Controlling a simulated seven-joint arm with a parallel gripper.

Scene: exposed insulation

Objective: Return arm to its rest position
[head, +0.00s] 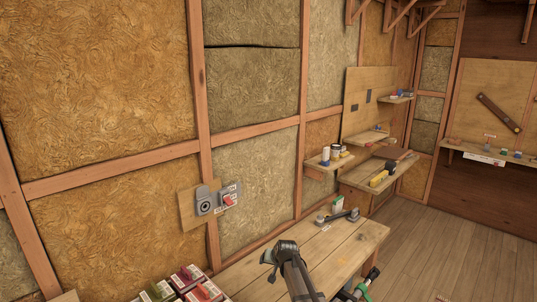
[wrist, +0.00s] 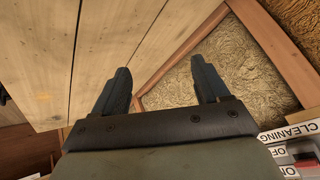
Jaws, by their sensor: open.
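My gripper (head: 270,257) is at the end of my arm, low in the middle of the head view, above the near part of the wooden workbench (head: 352,244). In the wrist view my gripper (wrist: 162,85) shows two dark fingers set wide apart, with nothing between them. Past the fingers, the wrist view shows the bench planks (wrist: 38,60) on the left and insulation with wooden framing on the right. The gripper appears apart from the bench and the wall.
A wall panel (head: 188,212) with a grey fitting and a red switch (head: 228,199) is left of my gripper. Its "CLEANING" label (wrist: 290,132) shows in the wrist view. Colored boxes (head: 185,284) sit at bottom left. Small items (head: 338,214) stand at the bench's far end. Floor (head: 450,235) is clear at right.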

